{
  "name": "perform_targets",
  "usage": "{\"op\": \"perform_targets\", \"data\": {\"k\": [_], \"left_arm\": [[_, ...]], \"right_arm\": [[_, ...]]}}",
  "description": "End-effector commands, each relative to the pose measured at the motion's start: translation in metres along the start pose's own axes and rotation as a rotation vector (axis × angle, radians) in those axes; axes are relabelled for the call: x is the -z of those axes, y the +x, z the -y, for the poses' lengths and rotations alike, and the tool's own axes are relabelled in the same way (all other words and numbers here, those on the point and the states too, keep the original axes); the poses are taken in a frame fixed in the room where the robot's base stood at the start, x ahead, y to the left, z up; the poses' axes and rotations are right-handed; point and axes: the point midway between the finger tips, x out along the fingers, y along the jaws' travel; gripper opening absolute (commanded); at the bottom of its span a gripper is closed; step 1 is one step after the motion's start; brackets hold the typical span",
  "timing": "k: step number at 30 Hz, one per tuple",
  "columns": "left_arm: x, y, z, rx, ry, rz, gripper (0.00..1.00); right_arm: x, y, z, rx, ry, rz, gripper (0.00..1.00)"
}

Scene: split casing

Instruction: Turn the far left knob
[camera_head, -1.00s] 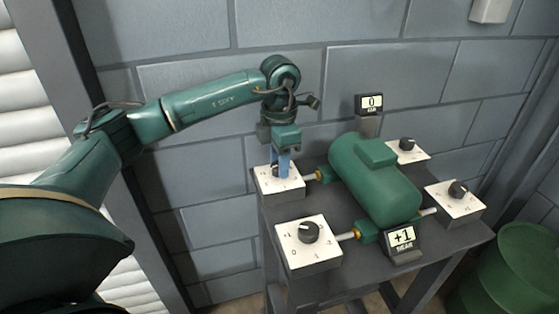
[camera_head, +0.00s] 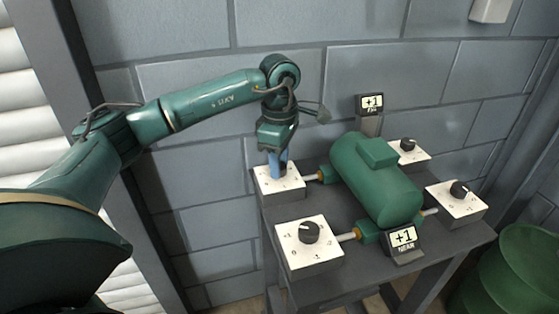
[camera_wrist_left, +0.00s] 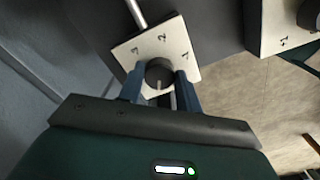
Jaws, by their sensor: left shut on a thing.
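The far left knob is a dark round knob (camera_wrist_left: 160,75) on a white dial box (camera_head: 280,184) at the back left of the table. My left gripper (camera_head: 278,164) points down over that box, its blue fingers shut on the knob. In the left wrist view the fingers (camera_wrist_left: 161,88) sit on either side of the knob, with a light pointer line toward the gripper. In the head view the fingers hide the knob. The far display (camera_head: 371,103) appears to read +1. The near display (camera_head: 403,237) reads +1. My right gripper is not in view.
A green casing (camera_head: 375,180) lies mid-table, joined by rods to the dial boxes. Other knobs stand at near left (camera_head: 309,232), far right (camera_head: 407,145) and near right (camera_head: 459,189). A green drum (camera_head: 525,270) stands at right. A block wall is close behind.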

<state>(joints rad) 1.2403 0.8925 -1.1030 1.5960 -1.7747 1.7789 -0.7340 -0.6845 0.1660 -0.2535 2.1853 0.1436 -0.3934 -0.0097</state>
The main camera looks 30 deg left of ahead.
Motion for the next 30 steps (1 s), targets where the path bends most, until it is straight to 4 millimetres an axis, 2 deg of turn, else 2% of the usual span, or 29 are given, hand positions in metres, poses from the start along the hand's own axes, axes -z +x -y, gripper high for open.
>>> {"op": "perform_targets", "data": {"k": [17, 18, 26, 30], "left_arm": [[0.0000, -0.0020, -0.0008, -0.005, 0.036, 0.002, 0.11], [0.0001, -0.0020, -0.0008, -0.005, 0.036, 0.002, 0.35], [0.0001, -0.0009, -0.0004, -0.002, 0.035, 0.001, 0.56], [0.0001, -0.0006, -0.0002, -0.002, 0.035, 0.000, 0.56]], "right_arm": [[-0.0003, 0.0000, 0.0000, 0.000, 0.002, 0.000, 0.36], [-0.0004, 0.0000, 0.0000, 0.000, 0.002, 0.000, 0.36], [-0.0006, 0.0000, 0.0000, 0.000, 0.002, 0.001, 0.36], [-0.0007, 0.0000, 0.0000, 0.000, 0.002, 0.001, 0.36]]}}
